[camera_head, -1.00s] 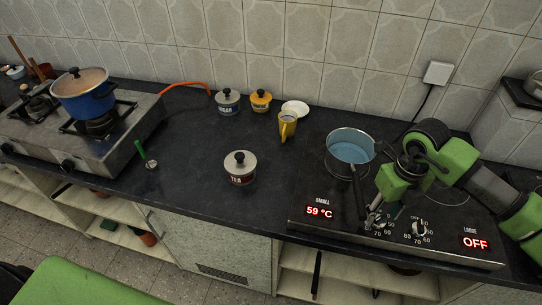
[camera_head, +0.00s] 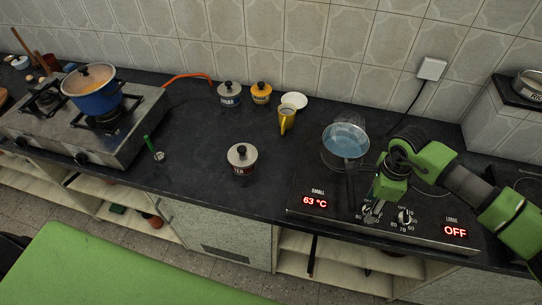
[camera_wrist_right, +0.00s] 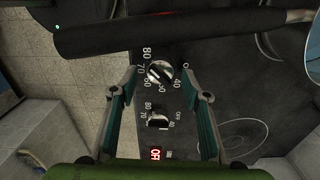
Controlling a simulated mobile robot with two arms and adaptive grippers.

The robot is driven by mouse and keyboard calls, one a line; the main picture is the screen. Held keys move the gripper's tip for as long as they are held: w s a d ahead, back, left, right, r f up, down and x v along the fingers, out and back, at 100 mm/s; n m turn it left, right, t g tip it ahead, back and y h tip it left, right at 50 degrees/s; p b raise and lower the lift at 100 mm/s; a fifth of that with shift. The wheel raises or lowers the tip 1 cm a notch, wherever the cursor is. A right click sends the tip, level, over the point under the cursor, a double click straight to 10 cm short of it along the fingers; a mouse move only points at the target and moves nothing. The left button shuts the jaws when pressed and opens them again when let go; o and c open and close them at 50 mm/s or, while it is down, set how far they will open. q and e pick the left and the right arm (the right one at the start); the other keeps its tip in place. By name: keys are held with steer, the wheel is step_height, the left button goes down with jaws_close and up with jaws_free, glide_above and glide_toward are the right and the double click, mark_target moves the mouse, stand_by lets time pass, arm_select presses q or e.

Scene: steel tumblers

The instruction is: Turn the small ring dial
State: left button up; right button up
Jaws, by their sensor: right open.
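The cooktop panel (camera_head: 340,215) carries the small ring dial (camera_head: 372,213) on the left and the large ring dial (camera_head: 405,216) beside it. The SMALL display (camera_head: 315,202) reads 63 °C and the LARGE display (camera_head: 455,231) reads OFF. My right gripper (camera_head: 373,206) is open above the small dial and partly covers it. In the right wrist view, my gripper (camera_wrist_right: 161,98) has its fingers spread to either side of the dials. The small dial (camera_wrist_right: 159,73) lies beyond the large dial (camera_wrist_right: 158,119). Finger contact with the small dial cannot be told. My left gripper is out of view.
A pan (camera_head: 345,143) of bluish liquid stands on the cooktop, its dark handle (camera_wrist_right: 180,32) pointing to the front. A TEA canister (camera_head: 242,160), a yellow mug (camera_head: 287,120) and other canisters stand on the counter. A gas stove (camera_head: 60,130) is at left.

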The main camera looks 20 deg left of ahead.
mark_target(368, 208)
step_height(368, 208, up, 14)
steer(key=f+b, duration=0.1)
steer(key=b, duration=0.4)
steer(key=s+a+g+y, duration=0.1)
steer(key=s+a+y, duration=0.2)
steer(key=a, duration=0.5)
steer(key=s+a+g+y, duration=0.1)
steer(key=s+a+y, duration=0.25)
steer(key=a, duration=0.45)
steer(key=s+a+r+m+y, duration=0.2)
steer(key=s+a+r+y, duration=0.1)
steer(key=a+r+y, duration=0.4)
steer(key=shift+s+a+r, duration=0.2)
steer(key=shift+a+r, duration=0.15)
steer(key=shift+a, duration=1.15)
